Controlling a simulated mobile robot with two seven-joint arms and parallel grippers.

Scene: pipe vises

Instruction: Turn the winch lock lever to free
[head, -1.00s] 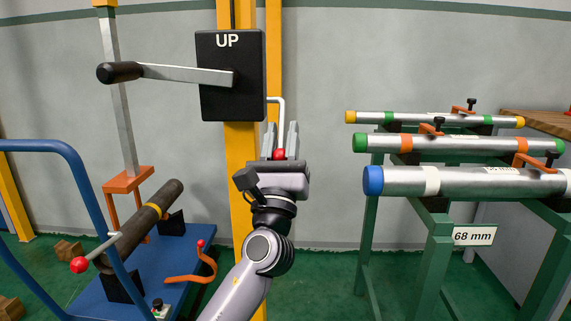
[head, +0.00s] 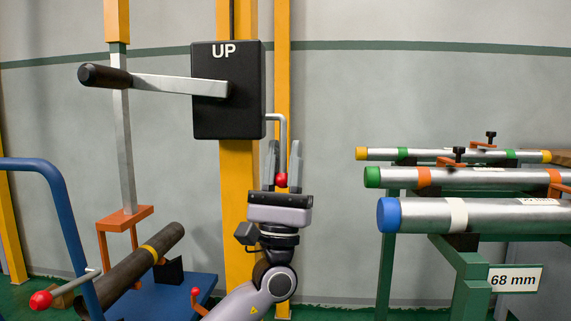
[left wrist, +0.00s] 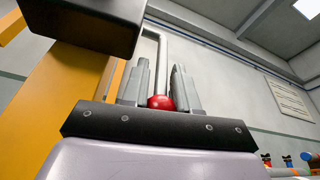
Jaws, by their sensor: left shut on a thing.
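The black winch box (head: 227,120) marked UP is mounted on the yellow post. Its lock lever (head: 282,124) is a thin grey rod that leaves the right side of the box, bends down and ends in a red knob (head: 281,180). My left gripper (head: 282,148) points up below the bend and is shut on the lever, with one finger on each side of the rod and the knob low between them. In the left wrist view the red knob (left wrist: 161,102) sits between the finger bases. The box (left wrist: 95,25) hangs close at upper left. My right gripper is not in view.
The winch crank (head: 170,84) sticks out left from the box. A blue cart (head: 200,290) with a dark pipe (head: 140,275) stands at lower left. A green rack (head: 470,280) with several capped pipes is at right. The wall behind is clear.

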